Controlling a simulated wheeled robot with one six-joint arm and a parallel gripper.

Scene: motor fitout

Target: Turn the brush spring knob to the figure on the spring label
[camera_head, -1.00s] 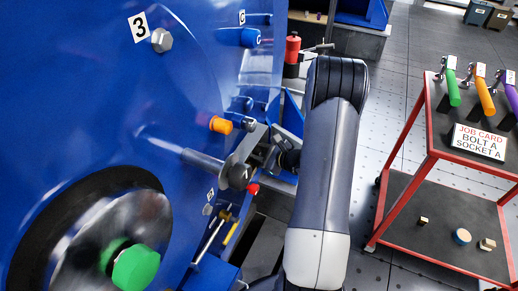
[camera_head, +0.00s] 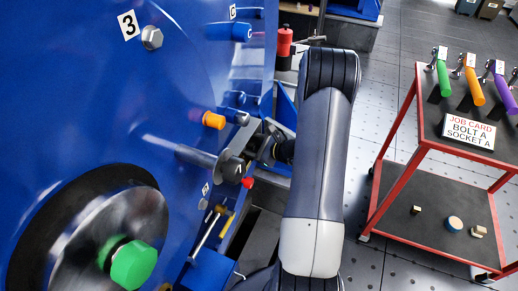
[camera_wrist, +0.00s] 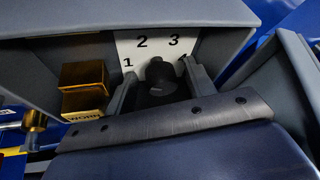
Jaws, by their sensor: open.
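A dark round knob (camera_wrist: 160,72) stands in front of a white dial plate (camera_wrist: 148,44) in the wrist view. The plate shows figures 1, 2, 3 and part of a 4. My gripper (camera_wrist: 160,88) is open, with one grey finger on each side of the knob. I cannot tell whether the fingers touch it. The knob's pointer setting is not clear. In the head view my gripper (camera_head: 268,142) is beside the blue machine and mostly hidden by the arm and metal parts. I cannot read a spring label in either view.
Brass blocks (camera_wrist: 85,88) sit just left of the knob in a grey housing. The blue machine wall (camera_head: 70,90) carries an orange knob (camera_head: 213,120), a red knob (camera_head: 248,183) and a grey shaft (camera_head: 185,152). A red-framed cart (camera_head: 408,150) stands right, across open floor.

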